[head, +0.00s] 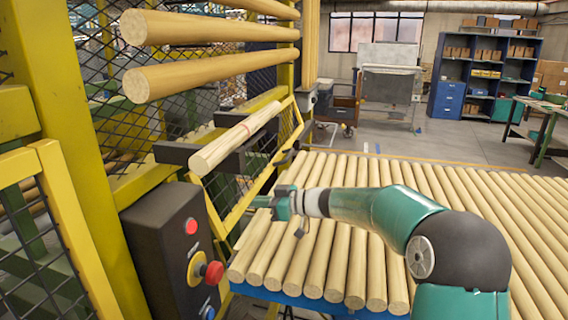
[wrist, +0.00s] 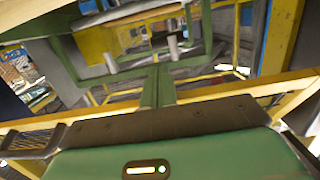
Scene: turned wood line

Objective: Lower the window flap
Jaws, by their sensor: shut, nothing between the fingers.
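A yellow-framed mesh panel (head: 262,183), which looks like the window flap, slants out from the fence opening at the left of the head view. A yellow bar (wrist: 215,92), probably part of its frame, crosses the wrist view behind the fingers. My gripper (head: 256,201) is shut and empty, pointing left at the panel's side, under the resting log. In the wrist view its closed green fingers (wrist: 158,82) reach past the bar's line. I cannot tell whether they touch it. The panel's hinge and lower part are not clear.
A log (head: 235,141) lies on dark brackets just above my gripper. More logs (head: 205,77) stick out higher up. A dark control box (head: 178,245) with red buttons stands at front left. A table of round poles (head: 440,185) fills the right, under my arm.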

